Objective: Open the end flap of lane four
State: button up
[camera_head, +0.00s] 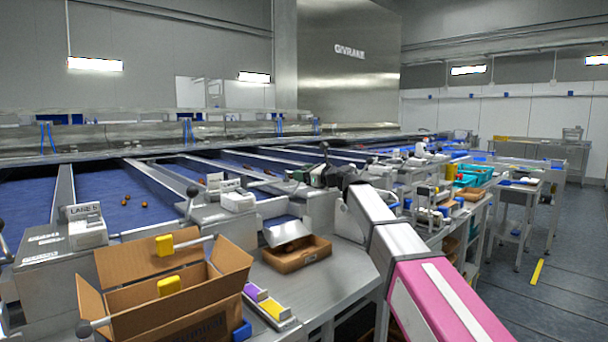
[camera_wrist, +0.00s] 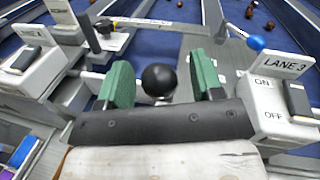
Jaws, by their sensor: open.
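My gripper (camera_wrist: 160,82) is open, with one green finger on each side of a black ball knob (camera_wrist: 159,79). I cannot tell whether either finger touches it. In the head view my gripper (camera_head: 303,176) reaches over the lane ends, just right of a white switch box (camera_head: 238,201) whose sign I cannot read. A sloping metal plate (camera_head: 284,231) shows below it, above a brown tray (camera_head: 290,262); I cannot tell whether this plate is the lane four flap. The wrist view shows a LANE 3 switch box (camera_wrist: 278,105) at right and another box (camera_wrist: 28,70) at left.
A LANE 5 box (camera_head: 84,228) stands at left, behind an open cardboard carton (camera_head: 180,318). Another black knob (camera_head: 192,191) rises near the unreadable box. A blue knob (camera_wrist: 256,43) is close to the right finger. Brown dates (camera_head: 144,204) lie on the blue belts. Floor is clear at right.

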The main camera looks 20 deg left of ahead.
grip_shut()
jog(key=shift+w+a+r+h, duration=0.3)
jog(key=shift+a+r+h, duration=0.05)
jog(key=shift+a+h, duration=0.2)
jog(key=w+a+m+g+h, duration=0.1)
jog(key=w+a+g+h, duration=0.3)
jog(key=a+h, duration=0.5)
jog(key=shift+w+a+f+m, duration=0.3)
jog(key=shift+w+a+f, duration=0.15)
jog(key=shift+w+a, duration=0.65)
jog(key=shift+s+a, duration=0.15)
grip_release()
